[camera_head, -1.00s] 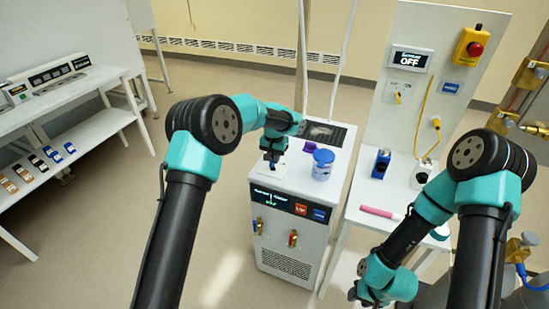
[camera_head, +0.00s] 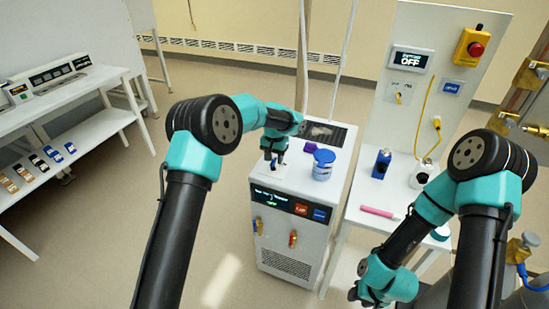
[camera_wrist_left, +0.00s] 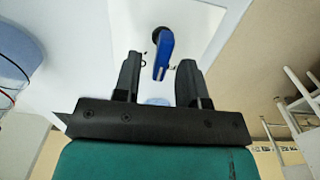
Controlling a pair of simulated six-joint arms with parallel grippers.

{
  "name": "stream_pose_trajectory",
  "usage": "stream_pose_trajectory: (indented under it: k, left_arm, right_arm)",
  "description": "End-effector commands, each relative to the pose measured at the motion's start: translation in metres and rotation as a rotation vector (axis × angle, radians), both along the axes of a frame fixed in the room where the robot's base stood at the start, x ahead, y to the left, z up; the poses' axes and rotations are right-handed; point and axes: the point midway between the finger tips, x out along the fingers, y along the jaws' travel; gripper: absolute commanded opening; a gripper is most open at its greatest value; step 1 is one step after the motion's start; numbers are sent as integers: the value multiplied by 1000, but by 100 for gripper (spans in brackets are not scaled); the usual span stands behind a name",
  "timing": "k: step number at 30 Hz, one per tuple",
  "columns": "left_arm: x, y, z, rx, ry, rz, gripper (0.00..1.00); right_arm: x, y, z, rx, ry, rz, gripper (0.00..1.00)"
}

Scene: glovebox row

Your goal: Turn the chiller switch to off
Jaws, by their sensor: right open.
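The white chiller (camera_head: 292,240) stands on the floor at the middle in the head view, with a dark display (camera_head: 268,198) on its upper front. My left gripper (camera_head: 273,164) points down over the left part of its top and hides the switch there. In the left wrist view, the switch's blue handle (camera_wrist_left: 164,55) with a dark round pivot stands on a white plate. It lies between the open fingers of my left gripper (camera_wrist_left: 158,75), with gaps on both sides. My right gripper (camera_head: 362,293) is low at the right, away from the chiller, fingers barely visible.
A blue-and-white jar (camera_head: 323,164) and a purple item (camera_head: 310,147) are on the chiller top beside my left gripper. The right table (camera_head: 398,192) holds a blue bottle (camera_head: 382,163), a white bottle and a pink rod (camera_head: 377,211). A wall display (camera_head: 410,60) reads OFF.

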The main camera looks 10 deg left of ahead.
Motion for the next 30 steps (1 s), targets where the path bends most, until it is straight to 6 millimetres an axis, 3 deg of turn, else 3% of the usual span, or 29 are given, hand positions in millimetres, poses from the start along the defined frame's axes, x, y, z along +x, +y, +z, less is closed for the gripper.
stream_pose_trajectory:
  k: [8,24,30]
  left_arm:
    - [1,-1,29,-2,-4,0,38]
    - [1,0,132,-1,-4,1,38]
    - [0,-1,162,-1,-2,0,38]
  right_arm:
    - [0,0,0,0,0,0,43]
    - [0,0,0,0,0,0,43]
    - [0,0,0,0,0,0,43]
